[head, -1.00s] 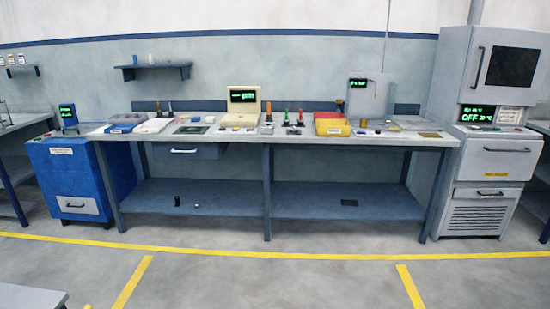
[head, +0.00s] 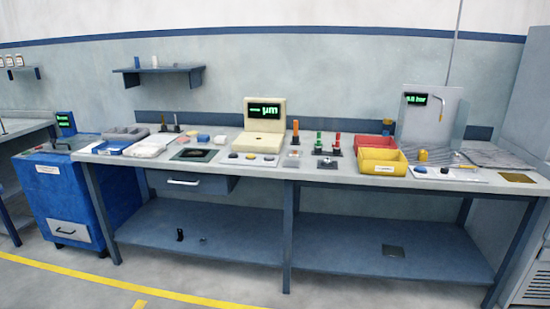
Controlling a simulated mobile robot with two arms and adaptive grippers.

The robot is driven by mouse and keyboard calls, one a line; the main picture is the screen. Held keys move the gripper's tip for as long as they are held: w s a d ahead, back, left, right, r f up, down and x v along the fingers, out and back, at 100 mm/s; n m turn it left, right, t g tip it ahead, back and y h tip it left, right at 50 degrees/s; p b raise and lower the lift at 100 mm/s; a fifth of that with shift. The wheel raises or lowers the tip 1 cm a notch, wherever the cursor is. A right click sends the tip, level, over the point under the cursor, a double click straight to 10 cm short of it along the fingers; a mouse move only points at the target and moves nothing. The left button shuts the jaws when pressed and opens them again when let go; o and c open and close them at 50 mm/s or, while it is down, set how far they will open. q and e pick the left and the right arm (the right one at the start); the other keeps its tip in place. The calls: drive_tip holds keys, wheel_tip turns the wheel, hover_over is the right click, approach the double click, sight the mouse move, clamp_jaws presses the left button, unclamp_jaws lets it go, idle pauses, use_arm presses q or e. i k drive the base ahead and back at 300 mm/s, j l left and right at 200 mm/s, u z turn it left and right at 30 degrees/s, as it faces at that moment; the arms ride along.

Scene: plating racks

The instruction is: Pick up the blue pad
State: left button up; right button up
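A small blue block (head: 203,138), likely the blue pad, lies on the workbench top (head: 228,160) left of the cream display unit. It sits next to a pale pinkish block (head: 220,140), behind a dark square plate (head: 194,155). It is small in view, so its exact shape is hard to tell. Neither of my grippers is in view.
A cream display unit (head: 264,115), red bin (head: 374,142) and yellow bin (head: 381,162) stand on the bench. White cloths (head: 150,146) and a grey tray (head: 127,133) lie at left. A blue cabinet (head: 64,200) stands left of the bench. The floor in front looks clear.

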sight(202, 139)
drive_tip(key=i+j+u, duration=0.15)
drive_tip(key=i+u, duration=0.15)
drive_tip(key=i, duration=0.5)
drive_tip(key=i+u, duration=0.25)
drive_tip(key=i, duration=0.5)
